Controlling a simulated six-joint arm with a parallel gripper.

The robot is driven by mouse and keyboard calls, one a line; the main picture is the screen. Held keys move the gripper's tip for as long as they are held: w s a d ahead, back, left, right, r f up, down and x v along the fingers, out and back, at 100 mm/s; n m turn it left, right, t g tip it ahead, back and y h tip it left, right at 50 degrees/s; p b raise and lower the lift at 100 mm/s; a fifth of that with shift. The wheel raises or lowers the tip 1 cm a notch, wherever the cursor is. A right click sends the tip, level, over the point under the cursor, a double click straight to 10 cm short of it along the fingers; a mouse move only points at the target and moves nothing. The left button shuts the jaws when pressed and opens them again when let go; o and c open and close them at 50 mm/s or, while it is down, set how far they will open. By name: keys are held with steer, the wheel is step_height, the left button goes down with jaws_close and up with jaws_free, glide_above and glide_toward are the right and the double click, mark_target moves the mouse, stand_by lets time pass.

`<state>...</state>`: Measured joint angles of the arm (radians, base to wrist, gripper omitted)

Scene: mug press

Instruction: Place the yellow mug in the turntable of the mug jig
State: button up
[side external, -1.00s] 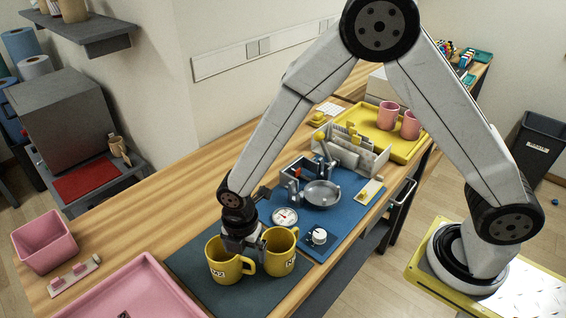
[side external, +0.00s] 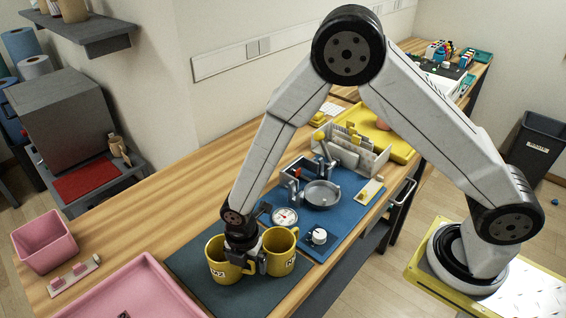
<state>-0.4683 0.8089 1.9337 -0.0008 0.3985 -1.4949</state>
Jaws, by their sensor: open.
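Two yellow mugs stand upright side by side on a dark mat (side external: 205,292). The left yellow mug (side external: 219,264) has its handle towards the right one. The right yellow mug (side external: 281,257) carries a label with an N. My gripper (side external: 253,264) points down between the mugs with its jaws open, at the left mug's handle. I cannot tell whether a finger touches it. The mug jig's round grey turntable (side external: 322,194) is empty, on a blue base (side external: 344,220) beyond the mat.
A dial gauge (side external: 285,216) and white knob (side external: 319,236) are on the jig's near part. A grey rack (side external: 352,157) stands behind it. A pink tray (side external: 135,285) and pink bin (side external: 44,240) are at left. Bare bench lies along the wall side.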

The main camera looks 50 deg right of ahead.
jaws_close()
steer(key=shift+r, duration=0.15)
stand_by(0.4)
steer(key=shift+r, duration=0.75)
steer(key=s+d+r, duration=0.5)
steer(key=s+r, duration=0.6)
steer(key=s, duration=0.2)
steer(key=shift+r, duration=0.1)
